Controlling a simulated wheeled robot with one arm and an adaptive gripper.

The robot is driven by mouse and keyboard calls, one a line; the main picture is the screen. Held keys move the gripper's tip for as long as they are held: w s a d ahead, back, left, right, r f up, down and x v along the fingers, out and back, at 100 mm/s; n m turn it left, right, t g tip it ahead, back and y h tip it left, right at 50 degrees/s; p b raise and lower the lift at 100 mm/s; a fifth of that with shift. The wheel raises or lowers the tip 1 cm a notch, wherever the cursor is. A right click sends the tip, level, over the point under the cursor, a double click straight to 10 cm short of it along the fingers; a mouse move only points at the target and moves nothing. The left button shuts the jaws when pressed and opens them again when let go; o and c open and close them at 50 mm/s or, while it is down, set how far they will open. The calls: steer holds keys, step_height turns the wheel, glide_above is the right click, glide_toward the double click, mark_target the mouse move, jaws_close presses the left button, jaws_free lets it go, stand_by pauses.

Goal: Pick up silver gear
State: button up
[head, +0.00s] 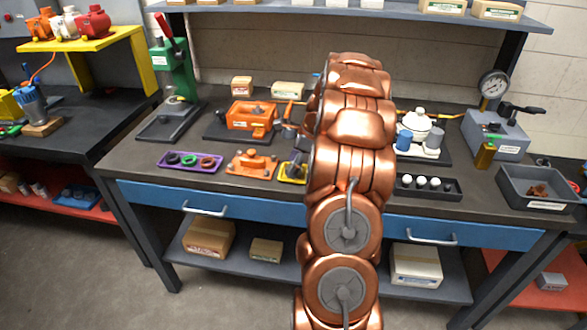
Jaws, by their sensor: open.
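I cannot make out a silver gear for sure. A small yellow tray (284,178) at the bench's front edge holds something greyish, too small to identify and partly covered by my arm. My copper-coloured arm rises through the middle of the head view and hides the bench behind it. My gripper is hidden behind the arm's links, so its place relative to the gear does not show.
A purple tray (170,167) with several rings and an orange fixture (251,163) stand left of the yellow tray. A black rack with white-topped pieces (448,194) and a dark grey bin (519,201) are at right. A shelf (400,11) hangs above.

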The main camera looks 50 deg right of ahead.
steer(key=shift+c, duration=0.4)
steer(key=c, duration=1.1)
steer(key=shift+o, duration=0.2)
